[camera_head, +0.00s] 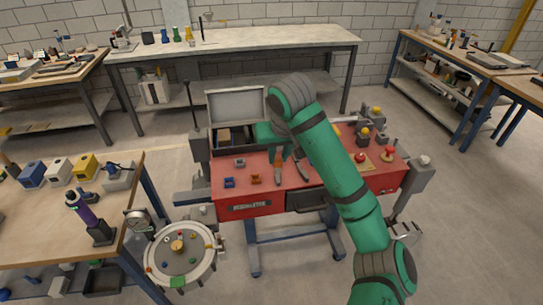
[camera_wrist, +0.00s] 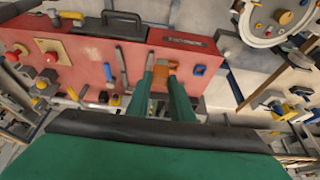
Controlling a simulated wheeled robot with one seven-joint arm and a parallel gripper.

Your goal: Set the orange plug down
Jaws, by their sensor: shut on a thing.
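My gripper (camera_wrist: 164,80) points at the red bench top (camera_wrist: 85,55), its two green fingers closed around an orange plug (camera_wrist: 161,78). The plug's lower part is hidden, so I cannot tell if it touches the top. Just beyond it is another orange piece (camera_wrist: 172,67), which also shows in the head view (camera_head: 256,178). A blue piece (camera_wrist: 199,70) lies beside that, also seen in the head view (camera_head: 229,183).
Two long hand tools (camera_head: 302,168) lie close to the fingers. A grey piece (camera_head: 239,162) is farther back, before an open-lidded case (camera_head: 236,106). A red button (camera_head: 360,157) is at right. A round dial plate (camera_head: 180,284) stands off the bench's front left.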

